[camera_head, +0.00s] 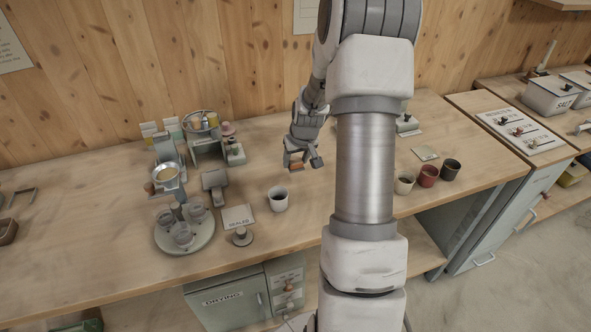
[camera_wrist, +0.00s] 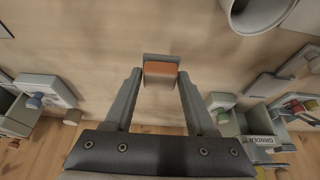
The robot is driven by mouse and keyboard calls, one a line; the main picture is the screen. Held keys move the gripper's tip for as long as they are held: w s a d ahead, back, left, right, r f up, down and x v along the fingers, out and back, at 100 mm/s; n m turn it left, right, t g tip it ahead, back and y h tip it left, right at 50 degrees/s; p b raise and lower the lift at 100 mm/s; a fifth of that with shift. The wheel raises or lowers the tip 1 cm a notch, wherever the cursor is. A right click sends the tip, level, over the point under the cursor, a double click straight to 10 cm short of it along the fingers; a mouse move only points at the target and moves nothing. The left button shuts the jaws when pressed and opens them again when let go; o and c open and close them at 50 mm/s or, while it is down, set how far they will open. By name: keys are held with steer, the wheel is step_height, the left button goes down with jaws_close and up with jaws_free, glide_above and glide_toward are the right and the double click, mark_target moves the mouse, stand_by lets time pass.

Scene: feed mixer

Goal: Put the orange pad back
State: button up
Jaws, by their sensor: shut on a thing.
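The orange pad (camera_wrist: 160,70) is a small orange-brown block with a grey plate along its edge. In the wrist view it sits between the fingertips of my gripper (camera_wrist: 158,78), which is shut on it. In the head view my gripper (camera_head: 302,162) holds the pad (camera_head: 297,166) over the middle of the bench, behind and to the right of a white mug. The fingers partly hide the pad there. I cannot tell exactly how high it is above the wood.
The white mug (camera_head: 277,198) with dark contents stands near my gripper. To the left are a turntable with jars (camera_head: 184,232), a grey scoop-like tool (camera_head: 214,183) and a grinder station (camera_head: 207,140). Several cups (camera_head: 428,176) stand at the right. Bare bench (camera_head: 110,182) lies around the stations.

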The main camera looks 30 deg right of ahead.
mark_target(297, 164)
steer(key=shift+f, duration=2.05)
steer(key=shift+f, duration=0.1)
steer(key=shift+f, duration=0.2)
steer(key=o, duration=1.3)
steer(key=shift+r, duration=0.15)
steer(key=shift+r, duration=0.65)
steer(key=v, duration=1.1)
steer(key=shift+s+a+p, duration=0.1)
steer(key=shift+p, duration=0.2)
